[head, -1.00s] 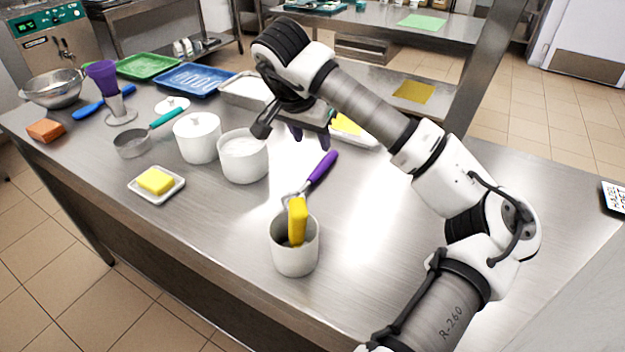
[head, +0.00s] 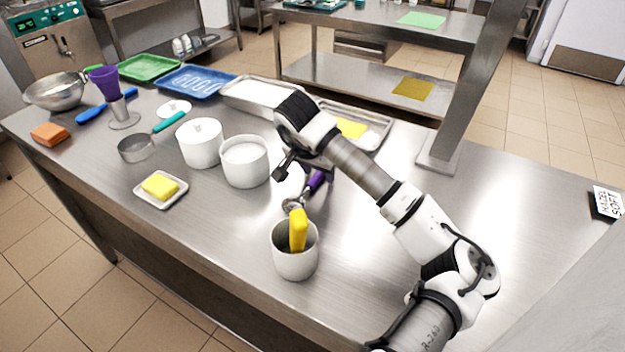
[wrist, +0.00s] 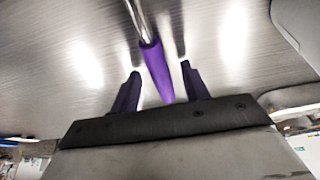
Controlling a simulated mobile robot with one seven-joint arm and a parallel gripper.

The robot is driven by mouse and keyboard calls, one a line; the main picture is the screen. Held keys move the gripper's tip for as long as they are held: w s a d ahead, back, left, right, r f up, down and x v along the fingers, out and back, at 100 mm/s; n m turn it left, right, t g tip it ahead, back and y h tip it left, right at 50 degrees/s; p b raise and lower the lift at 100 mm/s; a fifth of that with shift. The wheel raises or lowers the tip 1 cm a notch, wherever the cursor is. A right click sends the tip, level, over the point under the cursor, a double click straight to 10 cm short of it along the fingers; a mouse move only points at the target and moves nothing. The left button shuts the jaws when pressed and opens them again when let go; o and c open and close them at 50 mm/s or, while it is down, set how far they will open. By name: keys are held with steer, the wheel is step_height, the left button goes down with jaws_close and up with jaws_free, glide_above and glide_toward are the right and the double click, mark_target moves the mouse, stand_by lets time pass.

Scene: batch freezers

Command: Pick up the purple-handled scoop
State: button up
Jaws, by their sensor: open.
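The purple-handled scoop (head: 316,181) lies on the steel counter behind the white crock, its metal head towards the crock. In the wrist view its purple handle (wrist: 153,66) runs between the two purple fingers of my gripper (wrist: 157,85), with a gap on each side. My gripper is open over the handle end and holds nothing. In the head view my arm hides the gripper's fingers and part of the handle. How high the fingers are above the counter I cannot tell.
A white crock (head: 295,262) with a yellow-handled tool (head: 298,230) stands just in front of the scoop. A white tub (head: 246,172) stands to the left. A metal tray (head: 372,133) with a yellow item lies behind my arm.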

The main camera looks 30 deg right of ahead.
jaws_close()
stand_by(0.4)
